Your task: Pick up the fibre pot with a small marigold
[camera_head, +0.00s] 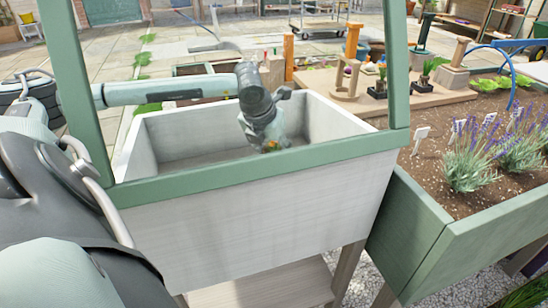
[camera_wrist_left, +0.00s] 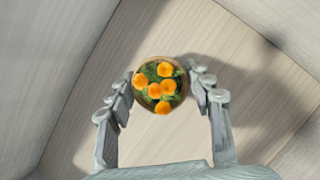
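The fibre pot with a small marigold shows in the left wrist view as a round brown rim (camera_wrist_left: 182,76) filled with green leaves and several orange flowers (camera_wrist_left: 160,88). It is inside a pale wooden trough (camera_head: 250,205). My left gripper (camera_wrist_left: 161,80) points down over it, with one finger on each side of the pot. The fingers are spread and look very close to the rim; contact is not clear. In the head view the left gripper (camera_head: 264,138) is low inside the trough and hides most of the pot; only a little orange shows. My right gripper is not in view.
The trough's walls surround the gripper, and a green frame with a front rail (camera_head: 260,167) and posts stands before it. A green planter (camera_head: 480,235) with lavender (camera_head: 468,162) is at the right. Pots and wooden posts stand on a bench (camera_head: 420,98) behind.

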